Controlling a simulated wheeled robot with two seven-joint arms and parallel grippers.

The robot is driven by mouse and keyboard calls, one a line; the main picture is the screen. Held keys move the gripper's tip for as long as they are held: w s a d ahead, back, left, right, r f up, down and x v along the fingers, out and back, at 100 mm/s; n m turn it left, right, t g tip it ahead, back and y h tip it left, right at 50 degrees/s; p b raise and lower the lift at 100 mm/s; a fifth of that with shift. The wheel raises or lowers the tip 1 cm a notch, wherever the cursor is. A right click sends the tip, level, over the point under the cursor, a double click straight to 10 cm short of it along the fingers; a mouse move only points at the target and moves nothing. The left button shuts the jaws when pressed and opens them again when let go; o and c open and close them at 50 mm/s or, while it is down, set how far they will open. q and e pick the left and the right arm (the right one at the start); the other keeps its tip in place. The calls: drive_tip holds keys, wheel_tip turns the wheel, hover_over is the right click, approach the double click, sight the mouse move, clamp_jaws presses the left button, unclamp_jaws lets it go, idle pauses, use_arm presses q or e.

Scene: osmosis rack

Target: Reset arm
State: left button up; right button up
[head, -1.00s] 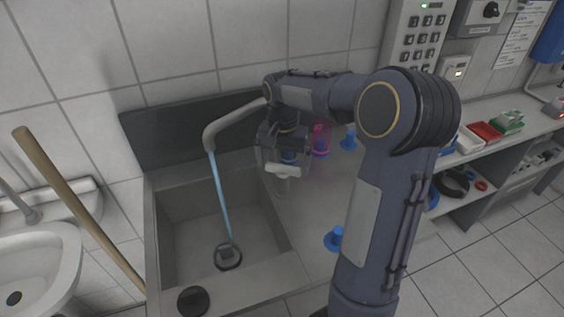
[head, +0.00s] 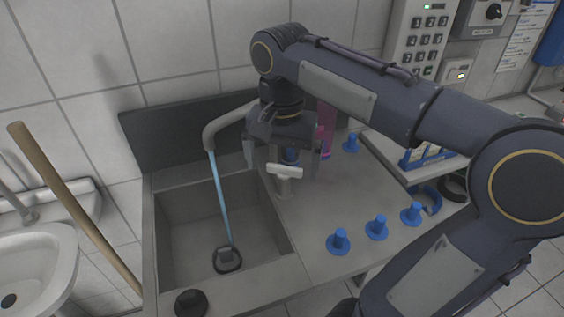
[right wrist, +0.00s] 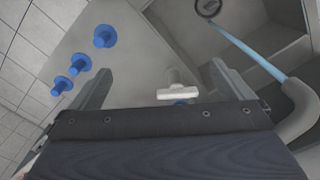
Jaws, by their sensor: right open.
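My right gripper (head: 284,162) is open above the counter, right of the sink basin. Its two fingers stand on either side of the tap's white lever handle (head: 285,171), with gaps on both sides. In the right wrist view, the handle (right wrist: 178,94) shows between the spread fingers (right wrist: 160,70). Whether the gripper is level with it or above it is hard to tell. My right arm crosses the right half of the head view, its elbow low at the right. My left gripper is not in view.
Blue water (head: 221,195) runs from the curved spout (head: 228,122) into the sink (head: 187,225). Several blue stands (head: 377,228) are on the counter (head: 312,225). A pink container (head: 326,130) stands behind the gripper. A wooden handle (head: 75,205) leans at the left.

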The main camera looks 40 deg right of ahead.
drive_tip(key=shift+s+a, duration=0.1)
drive_tip(key=shift+s, duration=0.05)
idle(0.4)
drive_tip(key=s+a+f+n+t+y, duration=0.2)
drive_tip(key=s+a+f+n+t, duration=0.1)
drive_tip(key=s+f+n, duration=0.2)
drive_tip(key=shift+s+a+f+y, duration=0.3)
drive_tip(key=shift+s+a+f, duration=0.1)
drive_tip(key=shift+s+f, duration=0.35)
drive_tip(key=s+a+f+n+t, duration=0.1)
drive_tip(key=f, duration=0.1)
drive_tip(key=s+a+f+n, duration=0.1)
drive_tip(key=s+a+f+n+t+y, duration=0.1)
drive_tip(key=a+f+n, duration=0.1)
drive_tip(key=shift+s+f+t, duration=0.3)
drive_tip(key=shift+s, duration=0.05)
